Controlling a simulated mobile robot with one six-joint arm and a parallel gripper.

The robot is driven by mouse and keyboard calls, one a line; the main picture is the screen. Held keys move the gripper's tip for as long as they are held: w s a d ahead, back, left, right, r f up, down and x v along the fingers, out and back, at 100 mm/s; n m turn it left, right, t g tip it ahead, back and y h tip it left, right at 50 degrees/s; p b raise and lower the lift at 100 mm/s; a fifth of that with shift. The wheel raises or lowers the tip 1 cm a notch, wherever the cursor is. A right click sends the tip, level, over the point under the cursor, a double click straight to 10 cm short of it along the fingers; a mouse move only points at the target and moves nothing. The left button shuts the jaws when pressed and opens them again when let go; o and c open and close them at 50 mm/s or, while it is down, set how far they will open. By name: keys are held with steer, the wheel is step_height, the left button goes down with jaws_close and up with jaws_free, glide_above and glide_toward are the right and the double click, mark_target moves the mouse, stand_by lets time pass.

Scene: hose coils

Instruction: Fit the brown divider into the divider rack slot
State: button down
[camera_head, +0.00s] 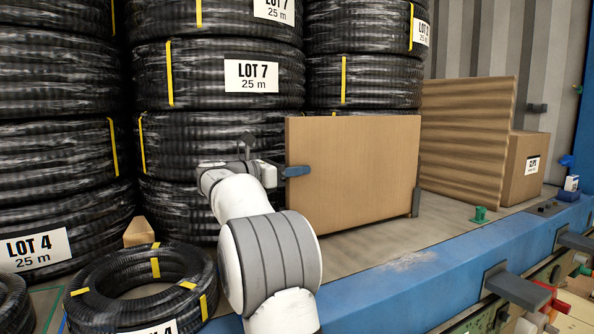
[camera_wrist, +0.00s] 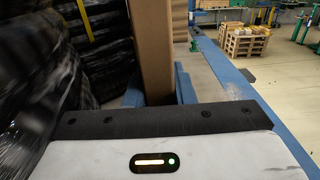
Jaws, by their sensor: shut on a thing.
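The brown divider (camera_head: 355,180) is a flat, upright board at the centre of the head view. My gripper (camera_head: 296,171) is shut on its left edge, with a blue finger lying over its near face. In the wrist view the divider (camera_wrist: 154,48) shows edge-on between the two blue fingers. The board stands just above or on the grey deck; I cannot tell which. A narrow dark grey upright (camera_head: 415,201) stands at its lower right corner, perhaps part of the divider rack. The slot itself is not clearly visible.
Black hose coils (camera_head: 222,72) are stacked close behind and left. A smaller coil (camera_head: 146,288) lies at front left. A corrugated brown panel (camera_head: 467,140) and a cardboard box (camera_head: 526,167) stand to the right. A blue edge beam (camera_head: 375,295) runs along the front.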

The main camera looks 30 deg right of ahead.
mark_target(287, 128)
step_height(287, 128, up, 3)
steer(key=p, duration=0.2)
steer(key=shift+p, duration=0.35)
step_height(287, 128, up, 2)
steer(key=shift+r, duration=2.6)
steer(key=shift+r, duration=3.15)
